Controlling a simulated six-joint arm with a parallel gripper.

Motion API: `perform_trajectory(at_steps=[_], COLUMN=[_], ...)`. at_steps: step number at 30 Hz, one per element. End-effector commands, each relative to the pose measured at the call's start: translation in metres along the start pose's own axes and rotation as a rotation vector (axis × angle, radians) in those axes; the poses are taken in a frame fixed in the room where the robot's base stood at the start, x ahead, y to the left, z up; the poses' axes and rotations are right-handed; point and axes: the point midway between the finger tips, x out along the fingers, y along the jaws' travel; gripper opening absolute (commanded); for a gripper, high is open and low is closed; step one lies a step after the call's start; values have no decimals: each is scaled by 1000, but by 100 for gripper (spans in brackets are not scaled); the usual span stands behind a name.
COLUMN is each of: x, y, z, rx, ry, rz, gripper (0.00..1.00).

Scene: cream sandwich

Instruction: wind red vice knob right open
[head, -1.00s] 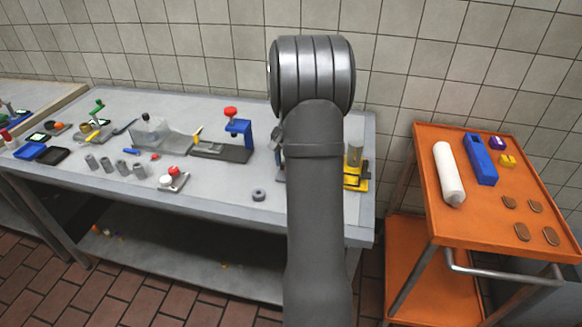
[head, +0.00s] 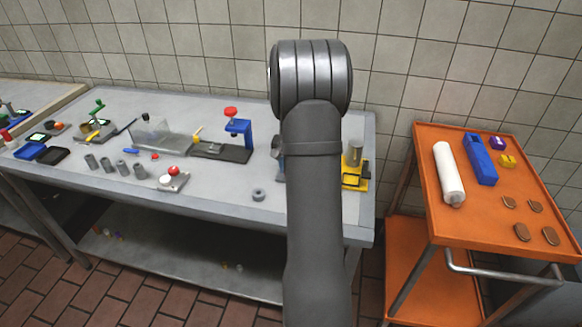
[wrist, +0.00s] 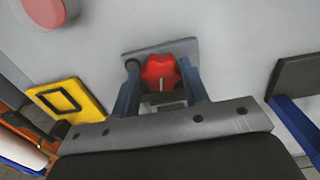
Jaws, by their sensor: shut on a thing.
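The red star-shaped vice knob (wrist: 160,72), with a pale line on its face, shows in the wrist view above a grey plate. My gripper (wrist: 161,85) has its two blue-grey fingers on either side of the knob, shut on it. The vice body is mostly hidden under the gripper.
In the head view, a blue clamp frame (head: 240,130) with another red knob stands left of my arm. A yellow fixture (head: 355,178) stands right of it. A grey ring (head: 258,195) lies near the front edge. An orange trolley (head: 432,150) stands at right.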

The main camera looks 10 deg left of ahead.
Motion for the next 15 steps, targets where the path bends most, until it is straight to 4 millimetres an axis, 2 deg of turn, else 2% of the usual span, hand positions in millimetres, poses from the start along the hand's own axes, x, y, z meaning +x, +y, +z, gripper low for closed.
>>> perform_trajectory(at_steps=[9, 15], x=[0, 0], y=[1, 1], z=[0, 0], rx=[-229, -262], ry=[0, 0], rz=[0, 0], gripper=[18, 18])
